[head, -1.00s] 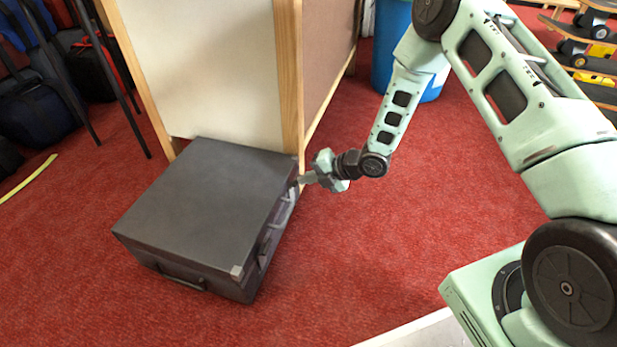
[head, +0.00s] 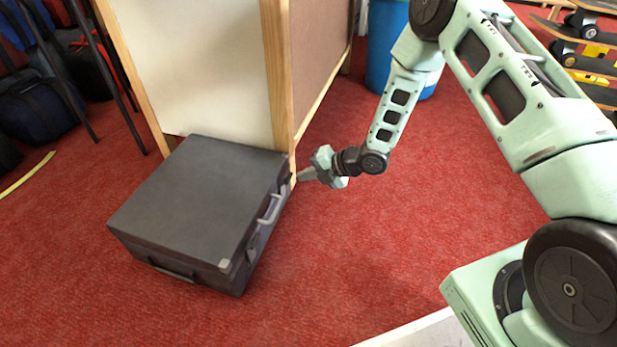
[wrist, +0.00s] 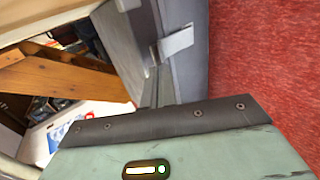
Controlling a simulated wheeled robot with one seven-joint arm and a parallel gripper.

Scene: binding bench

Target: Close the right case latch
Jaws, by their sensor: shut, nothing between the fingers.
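The dark grey case (head: 195,200) lies flat on the carpet, with its handle (head: 269,209) on the side facing right. A light grey latch plate (wrist: 176,43) shows on the case side in the wrist view. It seems to stand out from the wall, but I cannot tell for sure if it is fastened. In the head view the far end of that side, near the wooden post, is small and partly behind my fingertips. My gripper (head: 303,175) is shut and empty, close beside that far end. I cannot tell whether it touches the case. Its fingers are not clear in the wrist view.
A wood-framed panel (head: 195,70) stands right behind the case, its post (head: 278,80) close to my gripper. A blue bin (head: 385,50) stands at the back. Skateboards (head: 590,45) are at the far right. Red carpet (head: 390,240) is clear right of the case.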

